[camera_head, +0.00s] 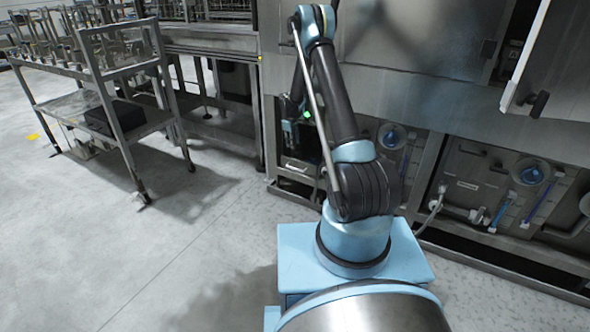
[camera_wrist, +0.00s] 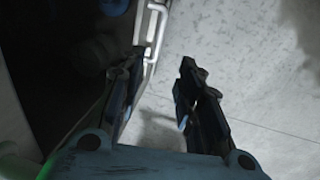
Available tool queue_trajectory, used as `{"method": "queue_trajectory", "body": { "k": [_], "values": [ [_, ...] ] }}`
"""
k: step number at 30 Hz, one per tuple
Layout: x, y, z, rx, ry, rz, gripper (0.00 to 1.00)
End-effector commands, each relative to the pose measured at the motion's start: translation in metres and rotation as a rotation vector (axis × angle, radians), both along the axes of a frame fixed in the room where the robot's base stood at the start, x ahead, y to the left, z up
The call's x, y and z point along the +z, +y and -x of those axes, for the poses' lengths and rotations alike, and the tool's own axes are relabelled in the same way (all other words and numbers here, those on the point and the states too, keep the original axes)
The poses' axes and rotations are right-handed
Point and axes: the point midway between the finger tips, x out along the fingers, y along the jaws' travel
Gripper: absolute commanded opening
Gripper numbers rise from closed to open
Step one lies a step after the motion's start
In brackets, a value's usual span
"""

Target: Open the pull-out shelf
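The pull-out shelf looks to be the low metal front (camera_head: 302,170) at the left end of the machine's base, partly hidden behind my arm. It appears closed. My gripper (camera_head: 291,128) hangs just in front of or above it, and its fingers are hard to make out in the head view. In the wrist view my gripper (camera_wrist: 158,82) has its two dark fingers apart with nothing gripped. A pale metal bar (camera_wrist: 154,38), perhaps the shelf's handle, runs beside the left finger's tip and toward the gap. I cannot tell whether it touches the finger.
A metal rack trolley (camera_head: 118,128) stands at the left, with a dark box (camera_head: 115,117) on its lower shelf. Round blue-centred ports (camera_head: 391,137) line the machine's lower front. An open door (camera_head: 530,60) juts out at upper right. The floor (camera_head: 150,250) at front left is clear.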

Motion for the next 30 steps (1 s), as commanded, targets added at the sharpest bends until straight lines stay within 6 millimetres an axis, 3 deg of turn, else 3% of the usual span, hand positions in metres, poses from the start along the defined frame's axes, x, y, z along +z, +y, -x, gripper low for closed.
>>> {"method": "queue_trajectory", "body": {
  "k": [11, 30],
  "values": [
    [-0.028, 0.002, -0.006, 0.016, 0.002, 0.005, 0.33],
    [-0.119, -0.007, -0.021, 0.016, 0.001, 0.004, 0.33]
  ]
}}
